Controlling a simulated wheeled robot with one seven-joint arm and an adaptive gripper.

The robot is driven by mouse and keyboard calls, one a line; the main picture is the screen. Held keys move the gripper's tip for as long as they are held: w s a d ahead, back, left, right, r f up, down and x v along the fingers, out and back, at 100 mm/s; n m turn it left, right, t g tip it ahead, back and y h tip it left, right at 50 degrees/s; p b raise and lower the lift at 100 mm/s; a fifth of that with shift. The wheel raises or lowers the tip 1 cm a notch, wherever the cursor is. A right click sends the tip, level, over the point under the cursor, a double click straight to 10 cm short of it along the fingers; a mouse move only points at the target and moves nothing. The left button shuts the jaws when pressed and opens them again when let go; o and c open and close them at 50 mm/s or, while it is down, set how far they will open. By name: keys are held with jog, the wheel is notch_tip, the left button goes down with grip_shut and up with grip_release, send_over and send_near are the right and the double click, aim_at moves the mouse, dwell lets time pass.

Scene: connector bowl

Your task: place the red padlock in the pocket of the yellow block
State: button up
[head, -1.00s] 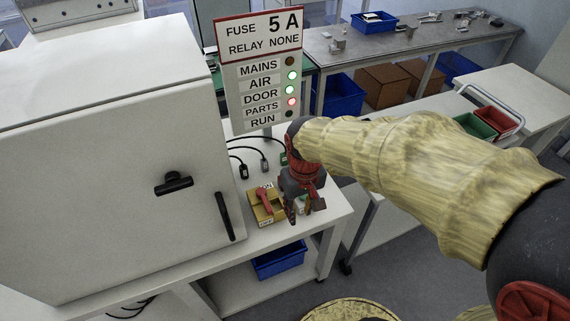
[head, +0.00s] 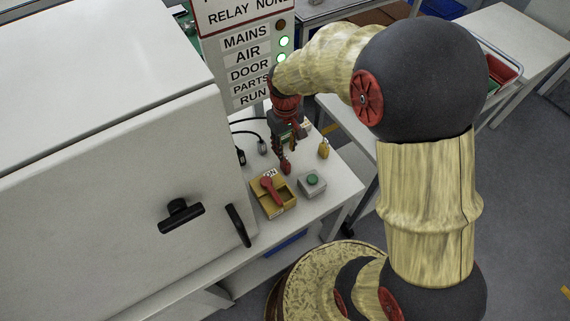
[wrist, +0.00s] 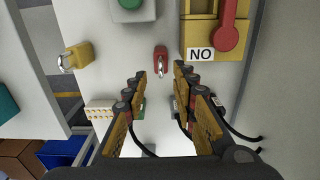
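The red padlock (wrist: 160,53) lies on the white bench top, its metal shackle toward my gripper in the wrist view. In the head view the padlock (head: 286,167) is just behind the yellow block. My gripper (wrist: 160,73) is open and empty; its fingertips are either side of the shackle end, with gaps on both sides. Whether they are down at its height I cannot tell. In the head view the gripper (head: 282,158) points down there. The yellow block (head: 272,204) has a red lever, an "ON" label and a recess on its right. It is partly cut off in the wrist view (wrist: 200,33).
A grey box with a green button (head: 312,183) stands right of the block. The white cabinet (head: 120,200) rises close on the left. Black cables (head: 248,130) and the sign panel (head: 248,60) are behind.

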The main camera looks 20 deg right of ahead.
aim_at(285, 155)
notch_tip(285, 155, down, 5)
jog(key=shift+r+b, duration=0.1)
jog(key=shift+b, duration=0.8)
jog(key=shift+s, duration=0.1)
jog(key=shift+c, duration=0.6)
grip_shut()
